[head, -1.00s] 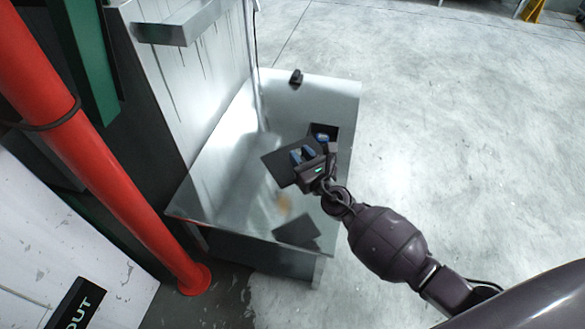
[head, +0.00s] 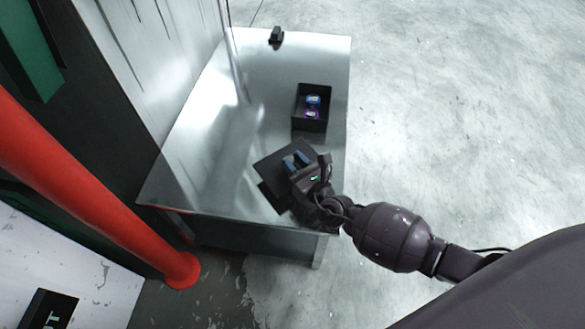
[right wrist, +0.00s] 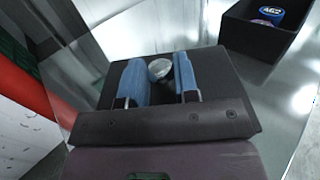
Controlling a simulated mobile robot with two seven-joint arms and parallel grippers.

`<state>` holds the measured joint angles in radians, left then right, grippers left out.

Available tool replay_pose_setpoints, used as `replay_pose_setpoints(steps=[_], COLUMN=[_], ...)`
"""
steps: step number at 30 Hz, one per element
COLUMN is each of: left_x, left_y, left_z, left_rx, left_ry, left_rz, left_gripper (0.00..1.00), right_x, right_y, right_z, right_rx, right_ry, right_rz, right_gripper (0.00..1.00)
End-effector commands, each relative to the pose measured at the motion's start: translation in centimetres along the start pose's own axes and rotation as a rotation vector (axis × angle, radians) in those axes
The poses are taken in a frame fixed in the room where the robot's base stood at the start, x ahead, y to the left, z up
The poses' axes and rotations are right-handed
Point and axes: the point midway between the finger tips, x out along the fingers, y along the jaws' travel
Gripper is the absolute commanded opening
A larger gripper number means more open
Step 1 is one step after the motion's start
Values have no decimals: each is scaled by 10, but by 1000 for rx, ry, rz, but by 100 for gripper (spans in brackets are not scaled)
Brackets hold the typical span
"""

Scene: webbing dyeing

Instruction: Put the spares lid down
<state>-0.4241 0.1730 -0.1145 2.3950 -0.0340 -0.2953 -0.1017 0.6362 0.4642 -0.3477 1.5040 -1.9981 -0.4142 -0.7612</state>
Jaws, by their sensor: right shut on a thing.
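The spares lid is a flat dark square plate (head: 268,161) with a small round metal knob (right wrist: 160,69). My right gripper (head: 298,160) is shut on the knob between its blue fingers, also seen in the right wrist view (right wrist: 160,84). The lid is over the near part of the shiny metal table (head: 215,165). A dark shadow or reflection shows just below its left edge, so it seems a little above the top. The open black spares box (head: 326,122) stands farther back, uncovered, with blue and purple round items (head: 312,101) inside. My left gripper is out of view.
A small black object (head: 276,36) stands at the table's far edge. A streaked metal panel (head: 150,60) rises along the table's left side. A red pole (head: 90,190) stands at the left. The table middle is clear.

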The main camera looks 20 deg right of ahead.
Motion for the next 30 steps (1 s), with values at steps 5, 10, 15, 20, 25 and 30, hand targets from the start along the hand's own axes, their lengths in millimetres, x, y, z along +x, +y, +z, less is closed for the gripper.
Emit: replay_pose_setpoints(steps=[5,10,15,20,25,30], left_x=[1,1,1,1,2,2], left_y=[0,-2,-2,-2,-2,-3], left_z=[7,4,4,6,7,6], left_rx=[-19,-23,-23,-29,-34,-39], left_ry=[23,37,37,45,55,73], left_rz=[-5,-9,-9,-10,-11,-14], left_gripper=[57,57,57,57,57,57], right_x=[-3,-1,-1,-2,-2,-2], right_y=[1,0,0,1,1,1], right_z=[-30,-28,-28,-34,-38,-42], right_rx=[1,0,0,1,2,1], right_ry=[11,3,3,7,7,7], right_rz=[0,1,1,1,1,1], right_gripper=[3,3,3,3,3,3])
